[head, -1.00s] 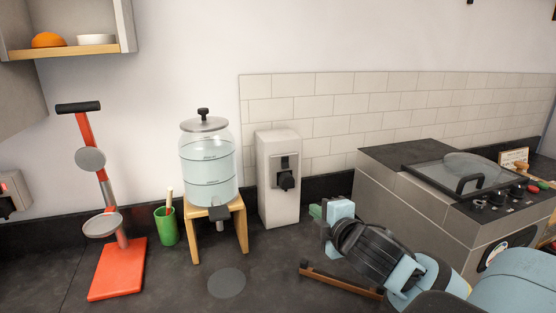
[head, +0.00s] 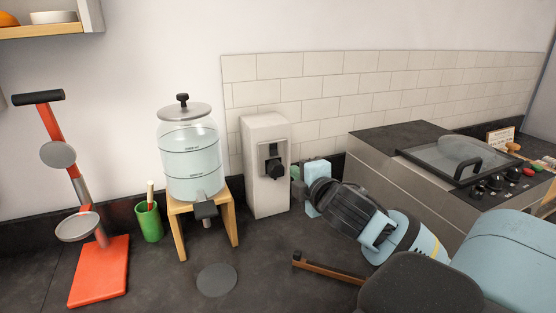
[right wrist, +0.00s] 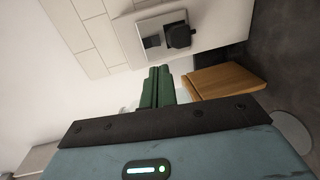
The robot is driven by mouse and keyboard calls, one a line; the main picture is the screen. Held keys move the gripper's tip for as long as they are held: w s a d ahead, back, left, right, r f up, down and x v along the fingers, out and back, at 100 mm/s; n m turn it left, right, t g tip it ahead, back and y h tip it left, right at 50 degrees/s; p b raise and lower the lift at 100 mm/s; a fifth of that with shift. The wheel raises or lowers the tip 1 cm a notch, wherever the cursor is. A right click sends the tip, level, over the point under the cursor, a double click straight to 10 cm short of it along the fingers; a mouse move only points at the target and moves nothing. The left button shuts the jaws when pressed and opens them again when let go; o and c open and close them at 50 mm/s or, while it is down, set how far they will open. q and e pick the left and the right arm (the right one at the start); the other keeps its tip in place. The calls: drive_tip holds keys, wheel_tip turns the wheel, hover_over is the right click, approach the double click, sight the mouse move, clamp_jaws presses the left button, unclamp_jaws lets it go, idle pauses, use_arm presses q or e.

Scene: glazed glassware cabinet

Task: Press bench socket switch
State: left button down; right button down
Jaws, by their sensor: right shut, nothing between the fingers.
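The bench socket is a grey plate on the front of a white upright box (head: 265,200). It carries a small dark switch (head: 270,149) above a black plug or knob (head: 275,169). In the right wrist view the dark switch (right wrist: 151,42) sits left of the black plug (right wrist: 178,36). My right gripper (head: 295,178) is close to the right side of the box in the head view. Its green fingers (right wrist: 157,78) are shut and empty, pointing toward the plate; whether they touch anything cannot be told. My left gripper is not in view.
A glass water dispenser (head: 191,160) on a wooden stand (head: 176,222) is left of the box. A green cup (head: 149,225) and red press (head: 98,270) are further left. A wooden-handled tool (head: 325,268) lies in front.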

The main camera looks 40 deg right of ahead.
sight(274, 156)
drive_tip(key=x, duration=1.1)
drive_tip(key=shift+w, duration=0.35)
